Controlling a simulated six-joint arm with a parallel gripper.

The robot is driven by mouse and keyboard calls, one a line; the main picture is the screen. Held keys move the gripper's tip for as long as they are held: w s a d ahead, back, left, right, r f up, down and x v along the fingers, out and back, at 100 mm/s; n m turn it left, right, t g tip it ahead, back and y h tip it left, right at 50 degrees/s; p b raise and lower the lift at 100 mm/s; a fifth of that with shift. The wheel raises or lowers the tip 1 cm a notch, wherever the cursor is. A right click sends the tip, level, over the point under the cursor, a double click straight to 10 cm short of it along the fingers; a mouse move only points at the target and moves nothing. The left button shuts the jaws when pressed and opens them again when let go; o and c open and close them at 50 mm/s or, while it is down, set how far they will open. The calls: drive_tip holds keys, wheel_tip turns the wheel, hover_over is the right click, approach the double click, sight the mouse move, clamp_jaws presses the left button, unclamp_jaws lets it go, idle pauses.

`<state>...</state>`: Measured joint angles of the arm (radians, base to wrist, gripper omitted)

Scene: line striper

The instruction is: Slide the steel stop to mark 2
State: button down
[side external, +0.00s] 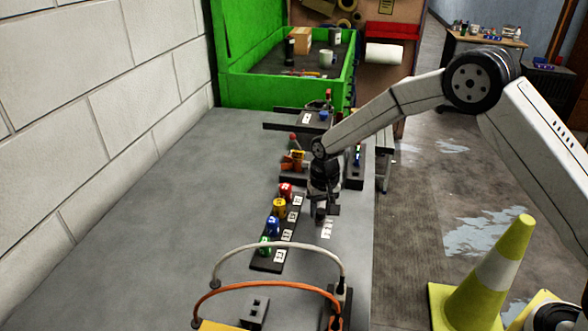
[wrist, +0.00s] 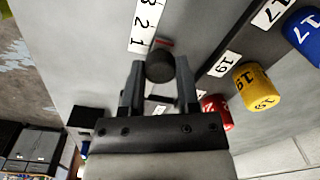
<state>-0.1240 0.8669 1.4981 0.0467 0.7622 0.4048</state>
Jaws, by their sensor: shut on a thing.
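The steel stop shows in the wrist view as a dark round knob (wrist: 160,66) between the fingers of my gripper (wrist: 160,80). My gripper is shut on it, pointing down at the bench in the side view (side external: 322,206). A white scale strip (wrist: 147,22) marked 1, 2 and 3 lies just beyond the knob, with 1 nearest. A small red mark shows beside the knob, close to the 1. The strip also shows in the side view (side external: 327,229), too small to read. The stop's lower part is hidden by the knob and fingers.
A dark rail with numbered red (side external: 286,191), yellow (side external: 279,208), blue (side external: 272,226) and green (side external: 264,245) pieces stands left of my gripper. White (side external: 280,246) and orange (side external: 268,287) cables arch in front. A green toolbox (side external: 290,92) stands behind. The bench's left side is clear.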

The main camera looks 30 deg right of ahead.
drive_tip(key=shift+s+a, duration=0.3)
drive_tip(key=shift+a, duration=0.05)
drive_tip(key=shift+c, duration=1.6)
unclamp_jaws()
drive_tip(key=shift+r, duration=0.1)
drive_tip(key=shift+d+r, duration=0.2)
drive_tip(key=shift+r, duration=3.7)
